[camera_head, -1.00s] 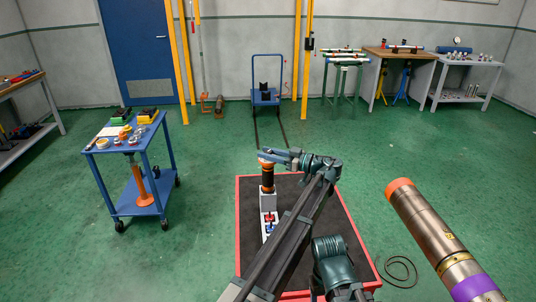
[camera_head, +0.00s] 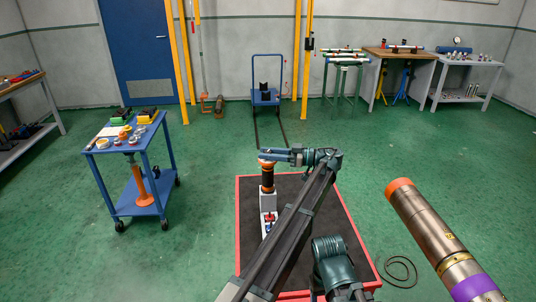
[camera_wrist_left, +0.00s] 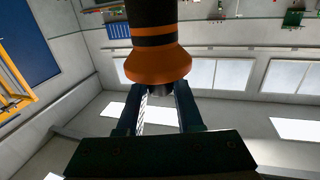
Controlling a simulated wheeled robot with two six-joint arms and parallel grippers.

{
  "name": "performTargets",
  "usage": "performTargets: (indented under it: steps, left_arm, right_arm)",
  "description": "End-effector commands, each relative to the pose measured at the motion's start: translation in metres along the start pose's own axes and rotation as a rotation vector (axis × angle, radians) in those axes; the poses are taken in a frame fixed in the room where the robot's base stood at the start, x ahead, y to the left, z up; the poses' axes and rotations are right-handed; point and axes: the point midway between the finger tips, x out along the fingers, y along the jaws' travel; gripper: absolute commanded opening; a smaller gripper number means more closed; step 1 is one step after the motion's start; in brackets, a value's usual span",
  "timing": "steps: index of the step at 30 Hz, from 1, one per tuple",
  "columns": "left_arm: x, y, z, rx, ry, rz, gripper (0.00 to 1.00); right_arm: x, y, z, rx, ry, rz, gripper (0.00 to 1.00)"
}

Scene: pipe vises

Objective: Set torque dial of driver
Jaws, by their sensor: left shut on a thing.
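The driver (camera_head: 268,181) stands upright, a black cylinder with orange bands, in a light grey holder (camera_head: 268,201) on the black mat. In the left wrist view the black body and flared orange collar of the driver (camera_wrist_left: 157,62) fill the top middle. My left gripper (camera_head: 266,157) is at the driver's top end. In the left wrist view the fingers of my left gripper (camera_wrist_left: 160,100) are on either side of the grey end beyond the orange collar, shut on it. Dial markings are not readable. My right gripper is not in view.
The dark mat (camera_head: 325,215) has a red rim. A large metal cylinder (camera_head: 437,235) with an orange end and purple band is close at the right; its support is hidden. A blue cart (camera_head: 140,203) stands at left. A dark cable (camera_head: 400,268) lies on open green floor.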

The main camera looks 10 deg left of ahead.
Motion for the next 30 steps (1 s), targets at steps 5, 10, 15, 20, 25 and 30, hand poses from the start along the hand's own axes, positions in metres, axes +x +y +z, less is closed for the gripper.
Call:
performTargets:
  steps: [5,10,15,20,25,30]
  left_arm:
    - [0.0003,-0.0001,0.0000,0.000,0.000,0.000,0.51]
    - [0.0002,0.0000,0.0000,0.000,0.000,0.001,0.66]
    - [0.0001,0.0000,0.0000,0.000,0.000,0.001,0.66]
    - [0.0006,-0.0028,0.0000,0.000,0.000,0.042,0.66]
    - [0.0016,-0.0070,0.0000,0.000,0.000,0.186,0.66]
    - [0.0021,-0.0075,0.0000,0.000,0.000,0.370,0.66]
  right_arm:
    - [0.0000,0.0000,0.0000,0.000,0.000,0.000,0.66]
    - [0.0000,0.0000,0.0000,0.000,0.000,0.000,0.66]
    - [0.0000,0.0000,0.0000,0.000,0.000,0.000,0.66]
    - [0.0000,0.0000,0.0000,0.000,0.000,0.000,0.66]
    - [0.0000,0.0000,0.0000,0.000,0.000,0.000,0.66]
    - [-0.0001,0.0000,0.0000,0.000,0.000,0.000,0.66]
